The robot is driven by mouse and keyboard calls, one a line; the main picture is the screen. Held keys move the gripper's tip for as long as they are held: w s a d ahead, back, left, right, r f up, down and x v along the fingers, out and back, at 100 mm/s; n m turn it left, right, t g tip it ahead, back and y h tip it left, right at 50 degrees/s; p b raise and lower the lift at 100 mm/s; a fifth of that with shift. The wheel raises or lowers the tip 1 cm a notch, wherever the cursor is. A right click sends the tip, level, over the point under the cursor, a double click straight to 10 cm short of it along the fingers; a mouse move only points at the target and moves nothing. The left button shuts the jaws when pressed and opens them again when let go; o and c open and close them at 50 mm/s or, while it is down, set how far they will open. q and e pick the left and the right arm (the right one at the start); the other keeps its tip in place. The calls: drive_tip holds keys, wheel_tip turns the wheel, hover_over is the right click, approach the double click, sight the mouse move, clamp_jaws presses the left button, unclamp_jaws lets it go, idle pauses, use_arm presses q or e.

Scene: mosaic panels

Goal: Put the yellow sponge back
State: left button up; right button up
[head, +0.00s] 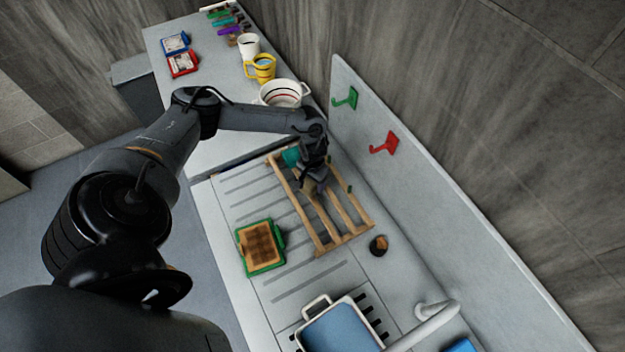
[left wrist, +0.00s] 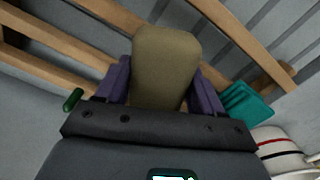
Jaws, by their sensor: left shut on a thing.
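The yellow sponge (left wrist: 166,66) looks dull olive-yellow in the left wrist view, held between the two purple fingers of my left gripper (left wrist: 165,88). In the head view my left gripper (head: 312,172) points down over the wooden rack (head: 343,240), and a small part of the sponge (head: 309,187) shows below it. Wooden bars (left wrist: 60,62) lie behind the sponge in the left wrist view. I cannot tell whether the sponge touches the rack. My right gripper is not in view.
A teal item (head: 290,157) sits at the rack's far end. A green-framed brown block (head: 262,270) lies left of the rack, and a small dark-brown object (head: 379,246) lies to its right. A sink with blue inside (head: 340,328) is in front. Green (head: 347,98) and red (head: 385,145) hooks are on the panel.

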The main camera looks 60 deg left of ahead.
use_arm(q)
drive_tip(key=shift+f, duration=0.3)
drive_tip(key=o, duration=0.9)
drive_tip(key=shift+o, duration=0.2)
drive_tip(key=shift+r, duration=0.1)
